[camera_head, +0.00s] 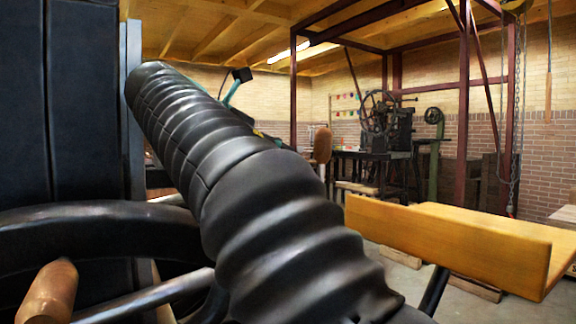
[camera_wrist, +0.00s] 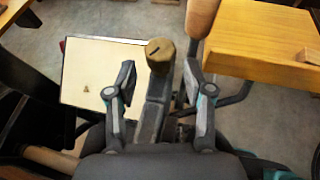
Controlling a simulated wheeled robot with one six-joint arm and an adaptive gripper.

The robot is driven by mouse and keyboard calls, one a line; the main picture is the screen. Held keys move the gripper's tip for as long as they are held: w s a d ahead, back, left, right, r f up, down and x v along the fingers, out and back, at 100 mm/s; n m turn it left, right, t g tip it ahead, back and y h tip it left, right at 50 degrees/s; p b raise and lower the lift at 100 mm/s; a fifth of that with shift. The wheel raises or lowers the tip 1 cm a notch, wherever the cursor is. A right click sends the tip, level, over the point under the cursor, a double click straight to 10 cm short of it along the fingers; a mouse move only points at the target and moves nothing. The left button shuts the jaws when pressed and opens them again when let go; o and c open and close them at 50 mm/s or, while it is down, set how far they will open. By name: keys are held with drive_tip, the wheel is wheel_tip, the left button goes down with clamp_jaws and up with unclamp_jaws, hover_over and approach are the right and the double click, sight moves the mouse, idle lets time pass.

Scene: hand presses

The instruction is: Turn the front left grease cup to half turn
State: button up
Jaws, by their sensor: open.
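A brass-brown cup (camera_wrist: 160,56) with a dark slanting line on its top shows in the wrist view, at the upper end of a grey metal bar. I cannot tell from these frames whether it is the front left grease cup. My gripper (camera_wrist: 159,78) is open. Its two fingers stand apart, one left and one right of the cup in the picture, with nothing held between them. I cannot tell how far the fingertips are above the cup. The cup cannot be made out in the head view.
A pale panel (camera_wrist: 88,72) with a small brass-coloured piece lies left of the cup. A yellow wooden surface (camera_wrist: 262,40) is at the right. In the head view, a black wheel (camera_head: 90,222) with a wooden handle (camera_head: 48,292) is at the left. A large black ribbed shape blocks the middle.

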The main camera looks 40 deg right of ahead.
drive_tip(key=shift+b+x, duration=0.35)
drive_tip(key=shift+x, duration=2.3)
drive_tip(key=shift+c, duration=0.2)
drive_tip(key=c, duration=0.8)
drive_tip(key=shift+r, duration=0.1)
drive_tip(key=shift+p, duration=0.3)
